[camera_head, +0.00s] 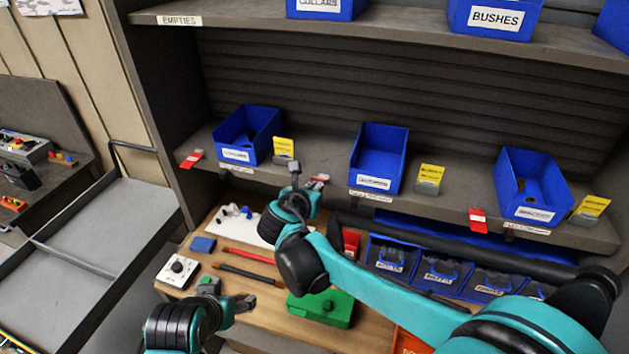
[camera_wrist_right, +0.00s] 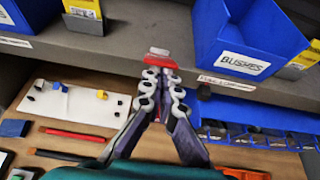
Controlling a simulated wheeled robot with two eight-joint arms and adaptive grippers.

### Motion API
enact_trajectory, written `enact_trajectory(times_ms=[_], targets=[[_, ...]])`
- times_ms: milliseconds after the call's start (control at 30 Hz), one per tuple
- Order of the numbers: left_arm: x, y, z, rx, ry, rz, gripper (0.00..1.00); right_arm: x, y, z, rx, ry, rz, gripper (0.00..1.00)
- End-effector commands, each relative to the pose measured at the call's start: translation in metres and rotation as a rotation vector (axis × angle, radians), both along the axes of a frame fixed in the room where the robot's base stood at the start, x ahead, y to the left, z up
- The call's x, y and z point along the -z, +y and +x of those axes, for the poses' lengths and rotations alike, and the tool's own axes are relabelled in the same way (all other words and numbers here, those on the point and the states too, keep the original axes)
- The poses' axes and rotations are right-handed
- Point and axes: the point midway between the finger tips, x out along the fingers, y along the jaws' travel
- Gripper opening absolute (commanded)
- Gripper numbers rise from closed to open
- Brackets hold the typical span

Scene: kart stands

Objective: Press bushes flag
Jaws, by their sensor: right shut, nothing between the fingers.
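The blue bin labelled BUSHES (camera_wrist_right: 245,62) stands on the middle shelf; it is the centre bin (camera_head: 380,150) in the head view. A small red flag with a whitish part (camera_wrist_right: 161,61) sits at the shelf edge left of this bin. It is partly hidden behind my right gripper (camera_wrist_right: 163,72). The right fingers are closed together and empty, with their tips at the flag; I cannot tell whether they touch it. In the head view, my right gripper (camera_head: 294,170) is at the shelf edge. My left gripper (camera_head: 243,303) is low over the bench; its finger gap is unclear.
Other red flags sit left (camera_head: 191,158) and right (camera_head: 478,219) on the shelf edge. Yellow cards (camera_head: 430,178) stand beside the bins. An upper shelf (camera_head: 380,28) overhangs.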

Motion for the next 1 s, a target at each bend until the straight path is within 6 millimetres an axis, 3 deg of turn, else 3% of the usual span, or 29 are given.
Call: enact_trajectory(times_ms=[33, 100, 400, 533, 1000], targets=[[-0.015, 0.0, 0.0, 0.0, 0.0, 0.0, 0.71, -0.013, -0.002, 0.003, 0.004, 0.04, 0.015, 0.0], [-0.026, 0.0, 0.0, 0.0, 0.0, 0.0, 0.71, -0.018, -0.003, 0.006, 0.003, 0.104, 0.036, 0.0], [-0.058, 0.0, 0.0, 0.0, 0.0, 0.0, 0.71, -0.036, -0.008, 0.022, 0.004, 0.37, 0.121, 0.0], [-0.065, 0.0, 0.0, 0.0, 0.0, 0.0, 0.71, -0.041, -0.01, 0.03, 0.003, 0.472, 0.155, 0.0], [-0.068, 0.0, 0.0, 0.0, 0.0, 0.0, 0.71, -0.045, -0.009, 0.028, 0.001, 0.47, 0.153, 0.0]])
